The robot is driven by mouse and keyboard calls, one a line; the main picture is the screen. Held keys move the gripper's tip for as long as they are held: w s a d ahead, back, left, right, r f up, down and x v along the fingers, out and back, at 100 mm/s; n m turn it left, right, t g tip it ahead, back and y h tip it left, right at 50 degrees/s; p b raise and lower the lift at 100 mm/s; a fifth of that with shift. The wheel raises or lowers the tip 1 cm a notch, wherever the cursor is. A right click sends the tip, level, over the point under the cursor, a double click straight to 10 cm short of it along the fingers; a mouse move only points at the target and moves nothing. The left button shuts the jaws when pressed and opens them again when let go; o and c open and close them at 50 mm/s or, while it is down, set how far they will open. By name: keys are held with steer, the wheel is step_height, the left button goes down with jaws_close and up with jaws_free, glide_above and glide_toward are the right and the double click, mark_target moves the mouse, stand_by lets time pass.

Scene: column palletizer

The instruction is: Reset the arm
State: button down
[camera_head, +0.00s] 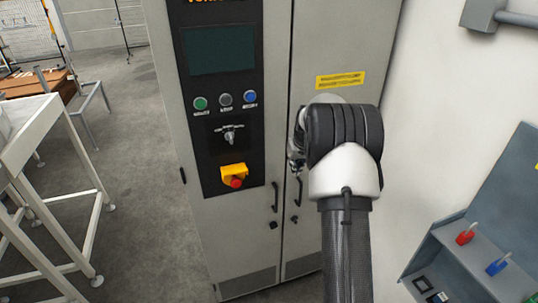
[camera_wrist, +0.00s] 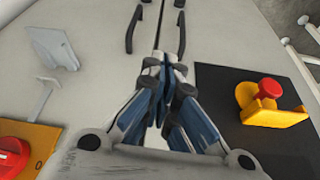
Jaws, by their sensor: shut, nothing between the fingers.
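My gripper (camera_wrist: 168,68) is in the middle of the wrist view, in front of the grey cabinet doors. Its fingers are together and hold nothing. In the head view my arm rises from below and bends toward the cabinet (camera_head: 340,40); the gripper there is mostly hidden behind my own wrist. The red emergency stop button on its yellow base (camera_head: 234,176) is left of my arm in the head view. In the wrist view the same button (camera_wrist: 269,88) is right of the fingers, apart from them.
The cabinet's black panel carries a screen (camera_head: 218,52), a green button (camera_head: 200,103), a grey and a blue button, and a rotary switch (camera_head: 229,134). Door handles (camera_head: 274,197) sit lower. A grey station (camera_head: 470,240) with red and blue padlocks stands right; a white frame (camera_head: 60,200) stands left.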

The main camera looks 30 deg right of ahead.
steer(key=s+a+r+n+b, duration=0.1)
steer(key=s+a+r+b, duration=0.2)
steer(key=a, duration=0.4)
steer(key=s+a+r, duration=0.4)
steer(key=a+r, duration=0.1)
steer(key=a, duration=0.2)
steer(key=s+a+r+n+b, duration=0.1)
steer(key=s+a+r+b, duration=0.2)
steer(key=a, duration=0.4)
steer(key=s+a+f+b, duration=0.1)
steer(key=s+a, duration=0.3)
steer(key=s, duration=0.4)
steer(key=s+a+f+n+y+b, duration=0.1)
steer(key=s+a+f, duration=0.1)
steer(key=s+a, duration=0.3)
steer(key=s+a+f+b, duration=0.1)
steer(key=s+a, duration=0.4)
steer(key=s, duration=0.7)
steer(key=shift+f+n+b, duration=0.4)
steer(key=shift+b, duration=0.05)
steer(key=shift+s, duration=0.1)
